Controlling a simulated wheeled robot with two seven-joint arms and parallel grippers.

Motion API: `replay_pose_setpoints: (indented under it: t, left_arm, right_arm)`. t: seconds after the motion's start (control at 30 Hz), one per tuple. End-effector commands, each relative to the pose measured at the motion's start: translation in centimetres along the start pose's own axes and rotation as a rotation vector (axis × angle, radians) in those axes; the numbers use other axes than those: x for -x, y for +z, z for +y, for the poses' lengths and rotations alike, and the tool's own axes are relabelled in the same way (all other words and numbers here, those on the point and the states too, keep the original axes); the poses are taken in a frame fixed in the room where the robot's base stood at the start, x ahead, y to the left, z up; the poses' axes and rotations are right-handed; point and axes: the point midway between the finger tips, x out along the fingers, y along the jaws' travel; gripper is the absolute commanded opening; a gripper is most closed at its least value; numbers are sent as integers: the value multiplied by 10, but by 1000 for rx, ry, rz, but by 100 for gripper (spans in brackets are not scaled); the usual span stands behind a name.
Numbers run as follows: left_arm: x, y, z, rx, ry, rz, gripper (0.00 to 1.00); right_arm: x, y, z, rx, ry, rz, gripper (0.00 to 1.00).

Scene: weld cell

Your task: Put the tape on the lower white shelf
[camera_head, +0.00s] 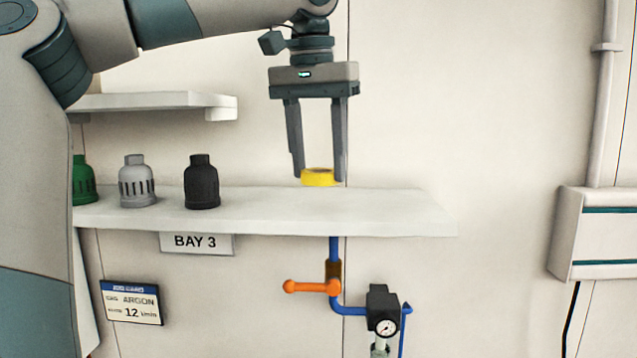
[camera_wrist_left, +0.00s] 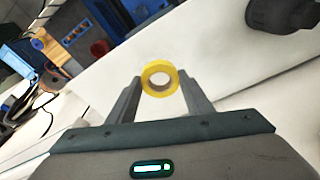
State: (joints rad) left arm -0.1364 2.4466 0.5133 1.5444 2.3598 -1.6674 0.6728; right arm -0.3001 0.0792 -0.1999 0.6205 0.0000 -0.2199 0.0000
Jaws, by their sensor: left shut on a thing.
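The yellow ring-shaped tape (camera_head: 318,178) is between the fingertips of my left gripper (camera_head: 319,172), which points down and is shut on it. The lower white shelf (camera_head: 330,214) is right there, with the tape at its back edge in the picture. I cannot tell whether the tape touches the shelf surface. In the left wrist view the tape (camera_wrist_left: 148,86) shows its round hole, between the two fingers of the gripper (camera_wrist_left: 160,88), with the white shelf (camera_wrist_left: 225,55) behind it. My right gripper is not in view.
A black (camera_head: 201,184), a grey (camera_head: 137,183) and a green (camera_head: 83,182) slotted cap stand on the lower shelf, left of the tape. The upper white shelf (camera_head: 160,104) is above them. The lower shelf's right end is clear. Blue piping with an orange handle (camera_head: 312,287) is below.

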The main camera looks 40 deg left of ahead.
Motion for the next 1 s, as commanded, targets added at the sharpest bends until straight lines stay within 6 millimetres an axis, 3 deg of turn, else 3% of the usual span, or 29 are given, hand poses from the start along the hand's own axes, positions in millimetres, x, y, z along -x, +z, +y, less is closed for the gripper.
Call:
replay_pose_setpoints:
  t: [0.4, 0.87, 0.9, 0.97, 1.0]
  left_arm:
    - [-36, 6, 0, 0, 0, -2, 25]
    - [-42, 6, 0, 0, 1, 0, 25]
    - [-42, 6, 0, 1, 1, 0, 53]
    - [-42, 6, 0, 1, 1, 0, 65]
    - [-42, 6, 0, 1, 1, 0, 65]
  right_arm:
    - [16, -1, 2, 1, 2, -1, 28]
    - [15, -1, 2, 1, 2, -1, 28]
    - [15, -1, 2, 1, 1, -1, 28]
    - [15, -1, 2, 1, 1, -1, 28]
    - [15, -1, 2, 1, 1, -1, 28]
